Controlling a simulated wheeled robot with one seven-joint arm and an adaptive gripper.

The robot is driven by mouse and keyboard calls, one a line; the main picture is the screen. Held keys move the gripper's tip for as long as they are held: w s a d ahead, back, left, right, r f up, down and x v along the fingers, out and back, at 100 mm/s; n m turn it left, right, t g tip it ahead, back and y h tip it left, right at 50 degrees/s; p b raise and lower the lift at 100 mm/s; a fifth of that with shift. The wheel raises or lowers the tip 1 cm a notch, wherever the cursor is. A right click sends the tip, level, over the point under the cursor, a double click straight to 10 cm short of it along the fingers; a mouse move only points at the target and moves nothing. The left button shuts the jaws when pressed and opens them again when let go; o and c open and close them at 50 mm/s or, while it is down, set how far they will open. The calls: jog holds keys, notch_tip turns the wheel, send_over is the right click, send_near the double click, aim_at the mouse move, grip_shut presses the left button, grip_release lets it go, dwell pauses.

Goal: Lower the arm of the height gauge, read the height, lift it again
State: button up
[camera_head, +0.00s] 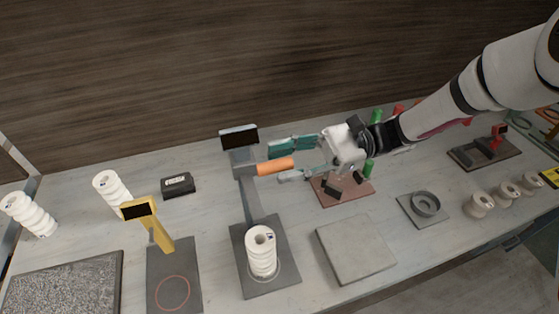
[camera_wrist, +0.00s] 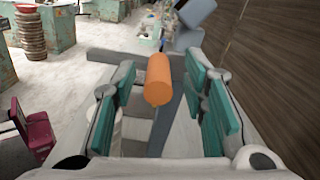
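The grey height gauge (camera_head: 249,200) stands on a dark base plate (camera_head: 284,277), with a dark display (camera_head: 239,137) on top; I cannot read any figure on it. Its arm carries an orange handle (camera_head: 273,166) pointing right, high on the column. A white ribbed clay piece (camera_head: 262,255) stands upright on the plate, below the arm and apart from it. My gripper (camera_head: 297,160) is open, with the handle's end between its fingers. In the wrist view the orange handle (camera_wrist: 158,80) sits between the teal pads, with a gap on both sides.
A yellow gauge (camera_head: 158,230) stands on a plate to the left. White ribbed pieces (camera_head: 112,190) and a black box (camera_head: 178,185) are behind. A reddish board with dark bits (camera_head: 343,193) lies under my gripper, and a pale square slab (camera_head: 355,249) is in front of it.

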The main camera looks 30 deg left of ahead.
jog(key=v, duration=1)
jog(key=shift+w, duration=0.2)
jog(key=shift+d, duration=0.1)
jog(key=s+d+r+n+t+h, duration=0.1)
jog(key=s+d+r+t+h, duration=0.2)
jog(key=d+t, duration=0.3)
jog(key=s+d+r+n+t+h, duration=0.2)
jog(key=s+d+r+t+h, duration=0.2)
jog(key=d, duration=1.2)
jog(key=s+d+r+n+t+h, duration=0.2)
jog(key=s+d+r+t+h, duration=0.2)
jog(key=d+t, duration=0.5)
jog(key=shift+s+d+r, duration=0.55)
jog(key=shift+s+d, duration=0.55)
jog(key=shift+s, duration=0.1)
